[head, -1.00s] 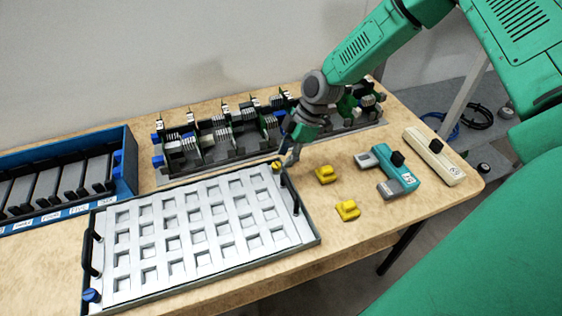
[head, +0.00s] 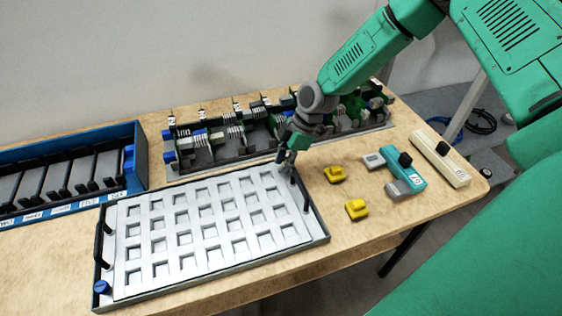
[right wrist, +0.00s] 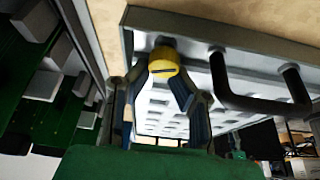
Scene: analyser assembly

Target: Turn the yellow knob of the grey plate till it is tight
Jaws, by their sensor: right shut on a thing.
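The grey plate (head: 141,277) with its grid of square pockets lies on the table in the head view. Its yellow knob (right wrist: 163,62) shows in the right wrist view, at the plate's corner beside a black handle (right wrist: 262,95). In the head view the knob is hidden behind my right gripper (head: 287,168), at the plate's far right corner. In the right wrist view the fingers of my right gripper (right wrist: 164,82) are on both sides of the knob and shut on it. A blue knob (head: 102,287) sits at the near left corner. My left gripper is not in view.
A rack of green boards (head: 225,140) stands just behind the plate. A blue crate (head: 141,160) is at the left. Two yellow pieces (head: 335,174), a teal device (head: 405,178) and a cream device (head: 440,160) lie to the right.

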